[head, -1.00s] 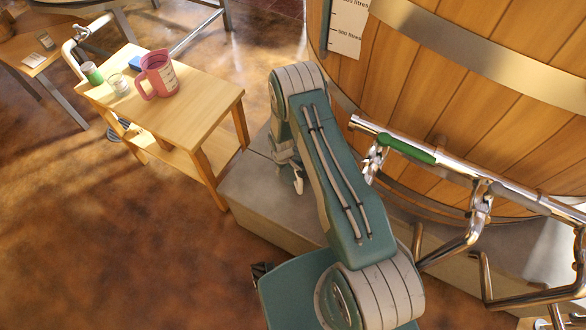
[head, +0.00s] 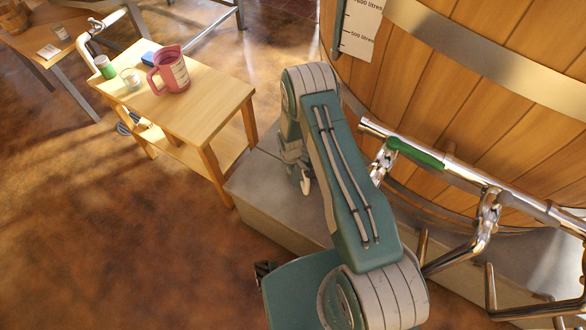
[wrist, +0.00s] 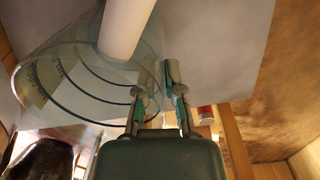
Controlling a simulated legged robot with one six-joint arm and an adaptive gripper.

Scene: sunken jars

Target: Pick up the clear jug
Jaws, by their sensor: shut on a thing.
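In the wrist view the clear jug (wrist: 95,75) is large at upper left. In the head view my gripper (head: 305,182) shows only partly beside my arm, above the grey plinth, and I cannot make out the clear jug there.
A wooden table (head: 215,95) at left holds a pink jug (head: 170,72), a small glass jar (head: 131,78), a green-labelled jar (head: 106,68) and a blue block (head: 150,58). A wooden vat (head: 480,110) and metal pipework (head: 490,185) stand right. The grey plinth (head: 265,205) lies below; open floor is at lower left.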

